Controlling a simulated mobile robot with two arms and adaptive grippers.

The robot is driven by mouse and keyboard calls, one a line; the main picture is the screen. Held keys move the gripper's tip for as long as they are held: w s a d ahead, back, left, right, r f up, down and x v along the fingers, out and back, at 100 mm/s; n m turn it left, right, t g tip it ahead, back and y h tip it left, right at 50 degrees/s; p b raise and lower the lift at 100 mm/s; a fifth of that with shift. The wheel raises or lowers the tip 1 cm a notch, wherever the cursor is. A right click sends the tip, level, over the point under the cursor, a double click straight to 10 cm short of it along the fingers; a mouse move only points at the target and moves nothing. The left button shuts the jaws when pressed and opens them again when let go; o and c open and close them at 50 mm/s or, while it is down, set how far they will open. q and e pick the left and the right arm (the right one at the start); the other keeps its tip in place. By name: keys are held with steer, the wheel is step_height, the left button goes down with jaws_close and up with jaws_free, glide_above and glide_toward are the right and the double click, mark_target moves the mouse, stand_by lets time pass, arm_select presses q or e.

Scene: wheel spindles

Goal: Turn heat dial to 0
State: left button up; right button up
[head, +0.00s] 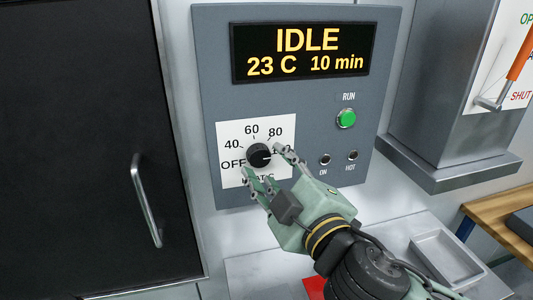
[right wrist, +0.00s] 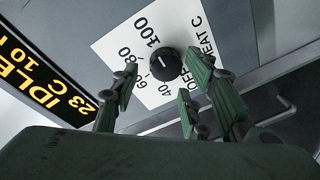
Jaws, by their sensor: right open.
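The heat dial (head: 257,154) is a round black knob on a white scale plate (head: 228,127) marked OFF, 40, 60, 80 and 100. My right gripper (head: 263,162) is open, its green fingers either side of the dial's lower right in the head view. In the right wrist view the dial (right wrist: 167,64) shows between the spread fingertips (right wrist: 160,78), with no clear contact. A pale pointer line shows on the knob, but I cannot tell its exact reading. The fingers partly hide the 100 and the lower lettering. My left gripper is out of view.
The grey panel (head: 215,65) carries a display (head: 305,52) reading IDLE, 23 C, 10 min, and a green RUN button (head: 346,119). A dark door with a metal handle (head: 147,201) is at left. A grey box and an orange-handled lever (head: 518,55) are at right.

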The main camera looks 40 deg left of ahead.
mark_target(264, 155)
steer(key=shift+p+x, duration=0.35)
steer(key=shift+x, duration=1.4)
steer(key=shift+c, duration=0.7)
steer(key=shift+r, duration=0.1)
steer(key=c, duration=0.9)
steer(key=shift+o, duration=0.2)
steer(key=shift+r, duration=0.2)
steer(key=o, duration=1)
steer(key=shift+w, duration=0.1)
steer(key=shift+f, duration=0.15)
steer(key=shift+f, duration=0.1)
steer(key=v, duration=1.2)
